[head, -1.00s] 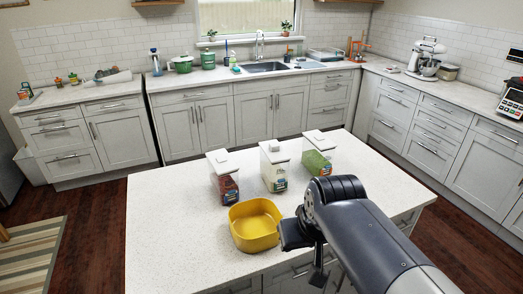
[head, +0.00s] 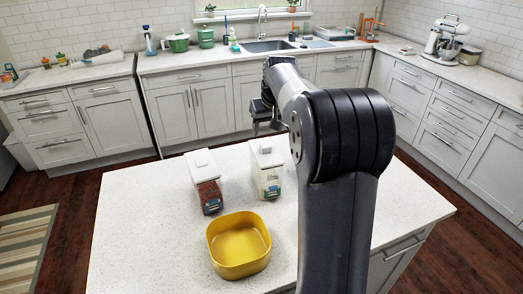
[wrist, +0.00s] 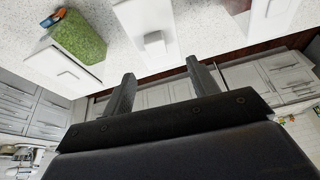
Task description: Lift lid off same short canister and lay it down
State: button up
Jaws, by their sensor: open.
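The canisters are clear boxes with white lids and square knobs. A canister with dark red contents (head: 205,186) and one with pale contents (head: 266,172) stand on the island in the head view. The canister with green contents (wrist: 78,38) shows at the wrist view's upper left; in the head view my arm hides it. I cannot tell which canister is the short one. My gripper (head: 264,110) is open and empty, raised near the pale canister. In the wrist view its fingers (wrist: 160,68) are apart, below a white lid (wrist: 153,40), with no contact visible.
A yellow bin (head: 239,245) stands on the island (head: 140,215) in front of the canisters. The island's left side is bare. Counters with a sink (head: 268,46) and a stand mixer (head: 446,38) line the back and right walls.

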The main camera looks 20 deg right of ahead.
aim_at(266, 145)
jog(key=x, duration=0.3)
jog(key=shift+w+f, duration=0.1)
jog(key=shift+f, duration=0.15)
jog(key=p+x, duration=0.1)
jog(key=x, duration=0.1)
jog(key=d+p+x, duration=0.1)
jog(key=x, duration=0.1)
jog(key=shift+w+f, duration=0.15)
jog(key=shift+f, duration=0.1)
jog(key=shift+w+a+f+p, duration=0.15)
jog(key=shift+f+p, duration=0.15)
jog(key=shift+f, duration=0.2)
jog(key=c, duration=1.1)
jog(key=shift+r, duration=0.1)
notch_tip(266, 145, up, 14)
jog(key=p, duration=0.2)
jog(key=shift+f, duration=0.25)
